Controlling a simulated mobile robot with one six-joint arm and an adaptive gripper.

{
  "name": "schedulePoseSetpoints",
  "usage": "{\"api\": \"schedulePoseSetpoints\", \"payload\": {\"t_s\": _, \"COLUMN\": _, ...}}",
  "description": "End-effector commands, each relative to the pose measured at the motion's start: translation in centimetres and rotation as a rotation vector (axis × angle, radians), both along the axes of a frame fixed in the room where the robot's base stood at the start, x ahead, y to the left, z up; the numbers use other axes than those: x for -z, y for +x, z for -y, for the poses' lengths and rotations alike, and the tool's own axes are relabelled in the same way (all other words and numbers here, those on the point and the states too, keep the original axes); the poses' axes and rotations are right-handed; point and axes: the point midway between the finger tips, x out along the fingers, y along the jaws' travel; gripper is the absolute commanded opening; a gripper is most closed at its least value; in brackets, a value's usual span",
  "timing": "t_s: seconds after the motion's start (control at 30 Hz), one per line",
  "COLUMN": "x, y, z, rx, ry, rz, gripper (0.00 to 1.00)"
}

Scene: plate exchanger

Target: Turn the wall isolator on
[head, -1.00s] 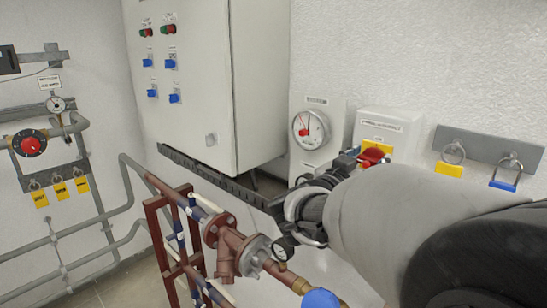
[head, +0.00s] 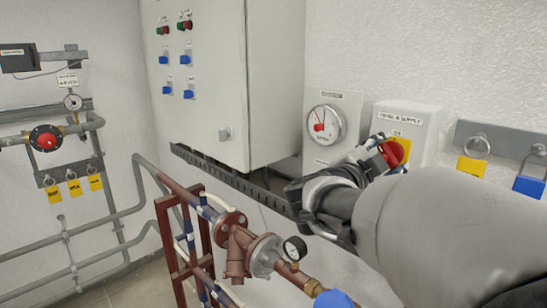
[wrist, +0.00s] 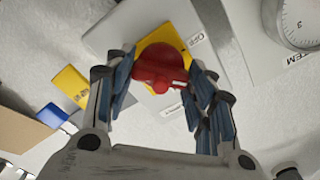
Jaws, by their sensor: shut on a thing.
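The wall isolator is a pale box (head: 425,118) on the wall, with a yellow plate (head: 404,146) and a red rotary handle (head: 390,154). In the wrist view the red handle (wrist: 160,68) sits between the two blue-padded fingers of my gripper (wrist: 163,75), in front of the yellow plate (wrist: 183,27). My gripper (head: 378,152) is shut on the handle, and my arm comes in from the lower right. The handle looks slanted to the plate; its exact position is unclear. A small white label (wrist: 195,40) beside the plate appears to read OFF.
A round dial gauge (head: 325,125) is on the wall left of the isolator. A grey cabinet (head: 215,80) with buttons and blue switches stands further left. Yellow (head: 472,166) and blue (head: 528,186) padlocks hang at right. Brown pipework (head: 240,245) runs below.

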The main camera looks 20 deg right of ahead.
Motion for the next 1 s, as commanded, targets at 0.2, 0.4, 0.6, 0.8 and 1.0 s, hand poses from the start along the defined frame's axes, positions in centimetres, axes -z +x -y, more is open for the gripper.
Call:
{"api": "schedulePoseSetpoints", "payload": {"t_s": 0.2, "x": 0.31, "y": -0.05, "z": 0.02, "rx": 0.000, "ry": 0.105, "rz": 0.178, "gripper": 0.26}}
{"api": "schedulePoseSetpoints", "payload": {"t_s": 0.4, "x": 0.38, "y": -0.04, "z": 0.02, "rx": 0.000, "ry": 0.198, "rz": 0.337, "gripper": 0.26}}
{"api": "schedulePoseSetpoints", "payload": {"t_s": 0.6, "x": 0.36, "y": -0.05, "z": 0.03, "rx": 0.000, "ry": 0.278, "rz": 0.473, "gripper": 0.26}}
{"api": "schedulePoseSetpoints", "payload": {"t_s": 0.8, "x": 0.30, "y": -0.07, "z": 0.03, "rx": 0.000, "ry": 0.337, "rz": 0.572, "gripper": 0.26}}
{"api": "schedulePoseSetpoints", "payload": {"t_s": 1.0, "x": 0.21, "y": -0.06, "z": 0.04, "rx": 0.000, "ry": 0.371, "rz": 0.631, "gripper": 0.26}}
